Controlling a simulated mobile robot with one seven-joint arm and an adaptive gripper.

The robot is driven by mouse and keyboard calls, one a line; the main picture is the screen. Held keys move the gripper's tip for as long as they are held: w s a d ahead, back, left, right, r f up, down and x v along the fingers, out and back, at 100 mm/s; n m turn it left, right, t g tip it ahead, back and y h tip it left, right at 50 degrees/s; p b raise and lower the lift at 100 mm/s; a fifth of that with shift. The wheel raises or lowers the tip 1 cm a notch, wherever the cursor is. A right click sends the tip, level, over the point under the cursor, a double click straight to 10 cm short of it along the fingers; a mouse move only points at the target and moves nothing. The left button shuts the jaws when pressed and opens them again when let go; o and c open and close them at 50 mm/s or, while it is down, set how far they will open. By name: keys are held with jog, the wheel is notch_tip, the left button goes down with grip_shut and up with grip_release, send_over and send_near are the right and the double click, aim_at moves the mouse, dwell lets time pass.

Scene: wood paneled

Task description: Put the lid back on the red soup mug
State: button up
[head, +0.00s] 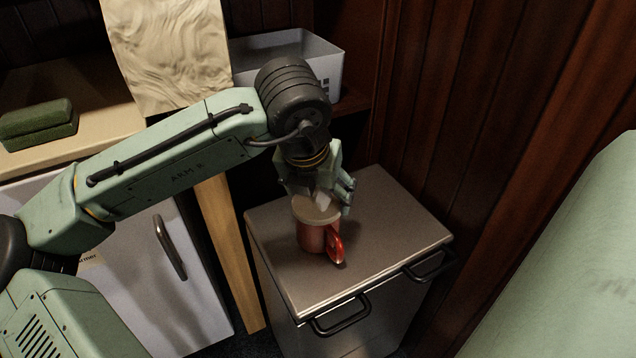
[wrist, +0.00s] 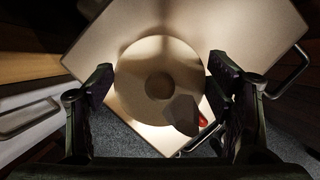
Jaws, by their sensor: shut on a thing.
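The red soup mug (head: 311,237) stands upright on the metal-topped cabinet (head: 385,225), its red handle (head: 336,246) toward the front right. The round beige lid (head: 316,213) is level over the mug's mouth; I cannot tell whether it is fully seated or slightly above the rim. My gripper (head: 318,195) points down from above, with its fingers on either side of the lid, shut on it. In the wrist view the lid (wrist: 150,58) fills the space between the fingers and hides nearly all of the mug; a bit of red (wrist: 203,122) shows past its edge.
The cabinet top around the mug is clear; dark bar handles (head: 340,316) stick out at its front edge. A wood-paneled wall (head: 450,110) rises behind on the right. A grey bin (head: 333,62) stands at the back. A wooden plank (head: 228,245) stands left of the cabinet.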

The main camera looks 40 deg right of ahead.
jog(key=o, duration=1)
jog(key=shift+o, duration=0.5)
jog(key=shift+r, duration=0.15)
jog(key=shift+r+p, duration=3.4)
jog(key=shift+p, duration=0.25)
jog(key=shift+c, duration=0.2)
grip_shut()
